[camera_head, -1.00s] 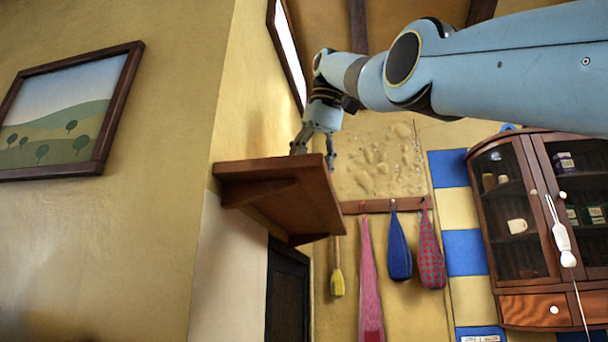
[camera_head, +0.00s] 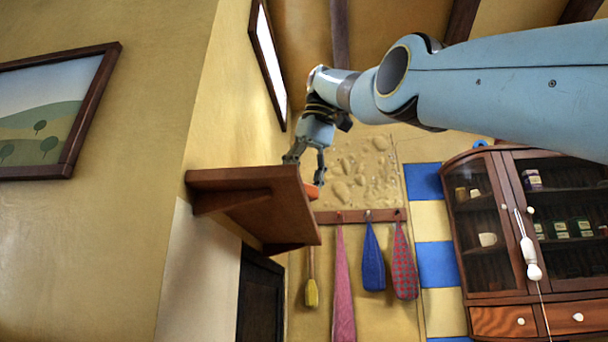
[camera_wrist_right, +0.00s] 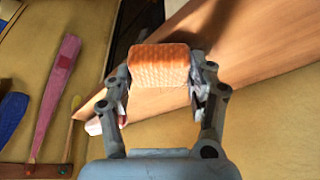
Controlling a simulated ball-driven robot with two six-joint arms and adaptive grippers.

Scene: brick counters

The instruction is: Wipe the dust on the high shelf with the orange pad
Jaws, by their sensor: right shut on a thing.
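The high shelf (camera_head: 245,181) is a brown wooden board on a bracket, seen from below in the head view. My right gripper (camera_head: 306,178) reaches down at its outer edge. The orange pad (camera_head: 312,191) shows partly there, beside the edge. In the right wrist view, my right gripper (camera_wrist_right: 160,82) is shut on the orange pad (camera_wrist_right: 160,62), a textured block between its fingers. The shelf board (camera_wrist_right: 255,45) lies behind it. Whether the pad touches the shelf top is unclear. The dust cannot be made out; the head view hides the top. My left gripper is out of view.
A wall with a window (camera_head: 268,60) rises beside the shelf. Below hang a pink cloth (camera_head: 343,290), a blue mitt (camera_head: 373,260) and a red checked mitt (camera_head: 404,265). A glass-door cabinet (camera_head: 483,225) stands at the right. The air between shelf and cabinet is open.

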